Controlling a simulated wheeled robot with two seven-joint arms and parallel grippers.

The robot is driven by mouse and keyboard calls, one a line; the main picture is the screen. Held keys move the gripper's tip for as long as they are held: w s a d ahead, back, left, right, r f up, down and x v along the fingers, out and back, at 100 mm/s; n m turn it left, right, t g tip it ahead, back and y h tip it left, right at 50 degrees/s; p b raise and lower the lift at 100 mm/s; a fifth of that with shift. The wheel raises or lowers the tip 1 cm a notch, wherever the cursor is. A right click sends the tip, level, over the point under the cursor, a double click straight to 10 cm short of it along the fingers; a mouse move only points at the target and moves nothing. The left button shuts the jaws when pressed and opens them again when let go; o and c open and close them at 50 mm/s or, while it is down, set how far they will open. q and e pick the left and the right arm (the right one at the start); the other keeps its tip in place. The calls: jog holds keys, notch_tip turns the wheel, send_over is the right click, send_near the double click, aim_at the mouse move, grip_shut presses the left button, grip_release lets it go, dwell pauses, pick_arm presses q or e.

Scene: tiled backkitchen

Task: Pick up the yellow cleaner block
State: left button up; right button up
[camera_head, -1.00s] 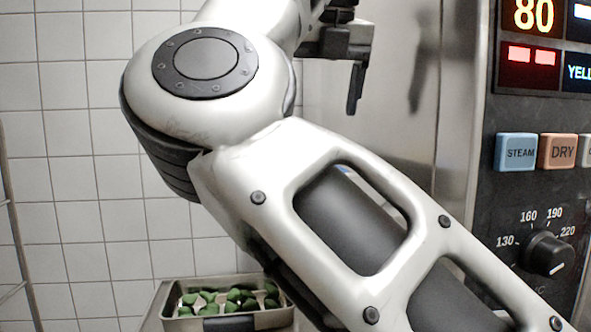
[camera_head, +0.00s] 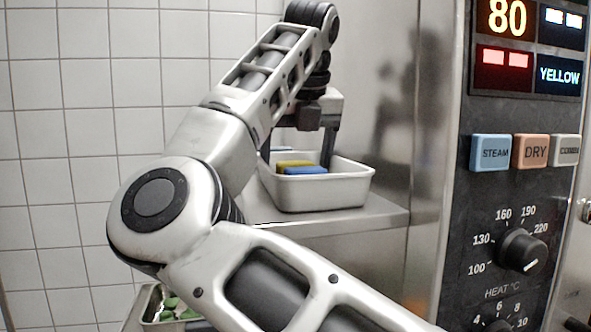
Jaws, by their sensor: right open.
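The yellow cleaner block (camera_head: 293,163) lies in a white tray (camera_head: 330,192), right beside a blue block (camera_head: 306,171) that is in front of it. Only a thin strip of the yellow block shows. My right gripper (camera_head: 297,155) is open above the tray. Nothing shows between the fingers as held. My left gripper is out of view.
The tray stands on a steel shelf (camera_head: 335,222) against a metal wall. A control panel (camera_head: 520,200) with buttons and a knob is on the right; its display reads YELLOW. A metal pan (camera_head: 148,305) with green items is low left, partly hidden by my arm.

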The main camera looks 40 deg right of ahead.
jog(key=shift+f, duration=0.4)
jog(key=c, duration=1.1)
jog(key=shift+r, duration=0.1)
